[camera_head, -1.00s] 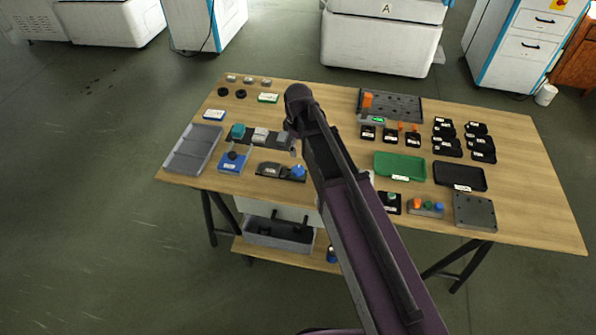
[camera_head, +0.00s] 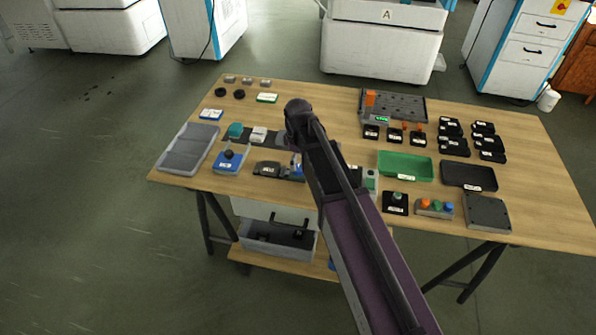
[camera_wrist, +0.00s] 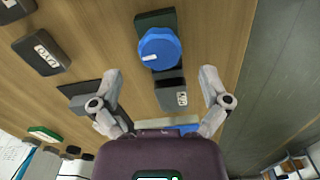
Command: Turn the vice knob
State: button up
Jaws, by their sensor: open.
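The blue vice knob (camera_wrist: 160,48) shows large in the wrist view, round with a pale mark on its top. It sits on the dark vice (camera_wrist: 171,93), which has a small label on one end. My gripper (camera_wrist: 160,78) is open and empty, its fingers spread to either side of the vice in the picture. I cannot tell whether they touch anything. In the head view the vice (camera_head: 267,169) stands near the table's front edge. The knob (camera_head: 296,168) is partly covered by my arm there, and my gripper is hidden.
A blue-based fixture (camera_head: 229,160) and a grey tray (camera_head: 186,150) stand left of the vice. A green tray (camera_head: 405,166), a black tray (camera_head: 468,177) and a button box (camera_head: 434,208) lie to the right. Bare wood (camera_head: 330,108) shows behind my arm.

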aim_at(298, 168)
jog(key=shift+f+b, duration=1.25)
jog(key=shift+f, duration=0.3)
jog(key=shift+c, duration=0.2)
jog(key=c, duration=1.1)
